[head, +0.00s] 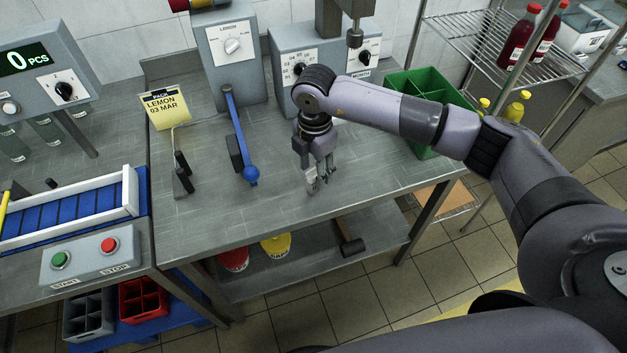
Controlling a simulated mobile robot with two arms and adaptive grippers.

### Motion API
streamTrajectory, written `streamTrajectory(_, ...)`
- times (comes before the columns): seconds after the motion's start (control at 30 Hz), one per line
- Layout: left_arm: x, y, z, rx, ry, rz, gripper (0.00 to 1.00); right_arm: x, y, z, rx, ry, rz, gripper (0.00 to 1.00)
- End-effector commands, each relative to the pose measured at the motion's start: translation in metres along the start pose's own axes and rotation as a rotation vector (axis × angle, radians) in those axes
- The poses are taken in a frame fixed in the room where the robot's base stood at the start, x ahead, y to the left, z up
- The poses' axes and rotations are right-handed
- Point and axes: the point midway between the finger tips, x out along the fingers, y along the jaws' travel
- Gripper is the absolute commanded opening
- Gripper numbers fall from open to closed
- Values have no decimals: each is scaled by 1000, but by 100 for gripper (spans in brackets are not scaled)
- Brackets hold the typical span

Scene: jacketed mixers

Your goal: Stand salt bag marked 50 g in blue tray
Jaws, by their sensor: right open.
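My right gripper (320,182) is open above the middle of the grey metal bench (215,215), with its fingers pointing down near the bench's front part. I cannot make out anything held between its fingers. No salt bag marked 50 g can be made out in the head view. No blue tray can be made out on the bench either. My left gripper is out of view.
A blue-handled lever (240,140) and a yellow LEMON card (164,107) are left of the gripper. A green divided crate (428,88) stands right, partly behind my arm. A mallet (350,240) lies on the lower shelf. A conveyor (70,212) is at left.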

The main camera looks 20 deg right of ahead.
Motion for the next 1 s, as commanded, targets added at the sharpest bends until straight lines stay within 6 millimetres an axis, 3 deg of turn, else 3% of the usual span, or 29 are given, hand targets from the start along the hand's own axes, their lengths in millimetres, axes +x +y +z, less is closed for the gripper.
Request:
streamTrajectory(0.2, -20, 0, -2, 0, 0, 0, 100, 28, -3, -5, 1, 1, -4, 44)
streamTrajectory(0.3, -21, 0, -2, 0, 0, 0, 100, 42, -2, -5, 1, 1, -3, 44)
streamTrajectory(0.63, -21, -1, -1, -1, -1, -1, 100, 50, -1, -4, 0, 0, 0, 44)
streamTrajectory(1.0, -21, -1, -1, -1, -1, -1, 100, 49, -1, -4, 0, 1, 0, 19)
